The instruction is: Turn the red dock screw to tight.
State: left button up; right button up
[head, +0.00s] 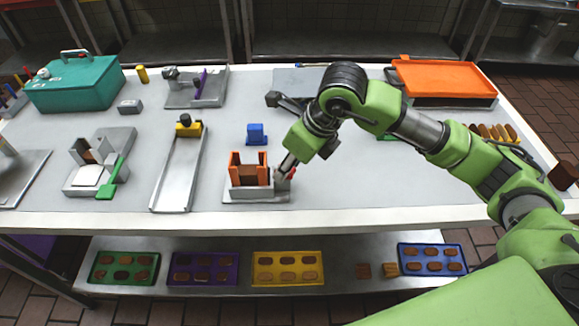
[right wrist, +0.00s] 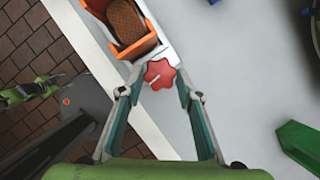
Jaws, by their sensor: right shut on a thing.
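The red dock screw (right wrist: 159,74) is a lobed knob with a white mark, at the end of the dock in the right wrist view. My right gripper (right wrist: 160,76) is shut on it, one fingertip on each side; in the head view the gripper (head: 286,172) comes down at the dock's right end and mostly hides the screw. The dock (head: 262,197) has a grey base and orange guides (head: 234,166), with a brown wafer (right wrist: 130,20) between them. How tight the screw is, I cannot tell.
A blue block (head: 256,134) stands behind the dock. A long metal chute (head: 178,175) and a grey station with a green lever (head: 112,178) lie to the left. An orange tray (head: 447,77) is at the back right. The table front right of the dock is clear.

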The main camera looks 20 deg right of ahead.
dwell(0.5)
jog(key=o, duration=1.1)
jog(key=v, duration=1.2)
jog(key=shift+s+a, duration=0.1)
